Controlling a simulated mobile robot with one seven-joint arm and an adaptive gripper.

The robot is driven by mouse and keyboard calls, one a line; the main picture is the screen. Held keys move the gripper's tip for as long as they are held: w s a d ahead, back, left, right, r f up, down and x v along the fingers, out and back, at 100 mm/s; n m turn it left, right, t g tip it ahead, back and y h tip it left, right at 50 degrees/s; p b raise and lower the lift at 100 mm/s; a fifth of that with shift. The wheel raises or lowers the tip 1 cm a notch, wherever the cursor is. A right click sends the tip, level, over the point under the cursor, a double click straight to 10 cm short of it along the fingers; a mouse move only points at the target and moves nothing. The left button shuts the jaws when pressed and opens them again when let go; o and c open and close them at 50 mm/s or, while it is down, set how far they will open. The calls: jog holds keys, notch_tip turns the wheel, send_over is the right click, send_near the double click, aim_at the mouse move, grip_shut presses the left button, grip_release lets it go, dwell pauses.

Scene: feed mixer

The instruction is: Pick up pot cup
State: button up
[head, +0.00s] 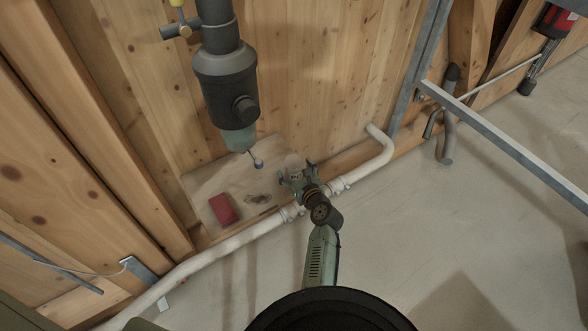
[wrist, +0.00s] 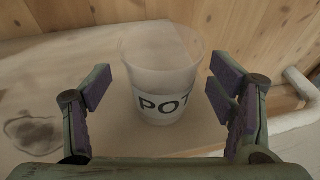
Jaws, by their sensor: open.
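The pot cup (wrist: 160,78) is a pale, translucent cup with a white band reading "POT". In the wrist view it stands upright on a light wooden board (wrist: 100,140), between and just beyond the two spread fingers. My gripper (wrist: 160,95) is open, one finger to each side of the cup, and nothing is clamped. In the head view my gripper (head: 300,178) is over the board's right end, and the cup (head: 294,162) shows only partly behind it.
A red block (head: 223,209) and a dark stain (head: 257,198) are on the board left of the cup. A white pipe (head: 235,243) runs along the board's front edge. A dark hanging fixture (head: 226,75) is above. Wooden wall (head: 310,70) stands behind.

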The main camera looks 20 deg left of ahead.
jog(key=shift+x, duration=0.8)
jog(key=shift+c, duration=0.2)
jog(key=c, duration=1)
jog(key=shift+c, duration=0.2)
